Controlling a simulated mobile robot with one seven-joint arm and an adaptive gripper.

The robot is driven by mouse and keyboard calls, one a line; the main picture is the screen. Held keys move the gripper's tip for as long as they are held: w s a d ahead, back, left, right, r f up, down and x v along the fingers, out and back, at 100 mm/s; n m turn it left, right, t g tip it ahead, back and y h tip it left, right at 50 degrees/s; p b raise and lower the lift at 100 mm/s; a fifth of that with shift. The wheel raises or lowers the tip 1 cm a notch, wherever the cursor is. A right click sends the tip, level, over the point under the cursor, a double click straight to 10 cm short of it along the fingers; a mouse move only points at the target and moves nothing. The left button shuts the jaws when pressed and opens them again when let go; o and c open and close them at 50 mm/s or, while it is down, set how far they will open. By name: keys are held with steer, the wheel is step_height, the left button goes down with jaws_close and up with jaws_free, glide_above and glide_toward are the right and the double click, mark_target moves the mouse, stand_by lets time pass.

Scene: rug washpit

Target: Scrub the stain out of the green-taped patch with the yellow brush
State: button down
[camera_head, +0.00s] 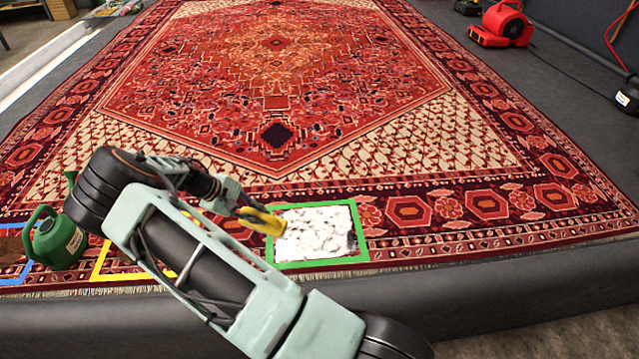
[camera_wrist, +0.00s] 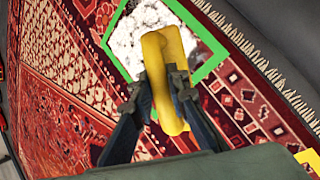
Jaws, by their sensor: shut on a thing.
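The green-taped patch (camera_head: 318,263) lies near the rug's front border in the head view. Inside the tape it is mostly covered by white foam (camera_head: 318,230) with dark, greyish spots showing through, mostly at the right and lower parts. My gripper (camera_head: 236,208) is shut on the yellow brush (camera_head: 262,220), which is at the left edge of the patch. In the wrist view the brush (camera_wrist: 162,75) sits between the fingers (camera_wrist: 163,92) and overlaps the foam and the tape. Its bristles are hidden, so I cannot tell if they touch the rug.
A green watering can (camera_head: 57,243) stands at the left, by a blue-taped patch (camera_head: 12,281). A yellow-taped patch (camera_head: 100,262) is partly hidden behind my arm. A red blower (camera_head: 502,25) stands at the back right. The rug's middle is clear.

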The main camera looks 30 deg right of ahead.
steer(key=w+d+f+n+t+p, duration=0.1)
steer(key=d+n+t, duration=0.2)
steer(key=d, duration=0.8)
steer(key=w+d+f+n+t+p, duration=0.1)
steer(key=w+d+n+t, duration=0.15)
steer(key=d, duration=0.95)
steer(key=shift+t+h, duration=0.25)
steer(key=shift+h, duration=0.15)
steer(key=f+b, duration=0.2)
steer(key=f, duration=0.1)
steer(key=f+b, duration=0.1)
steer(key=f, duration=0.1)
steer(key=shift+s+a, duration=0.15)
steer(key=shift+s, duration=0.2)
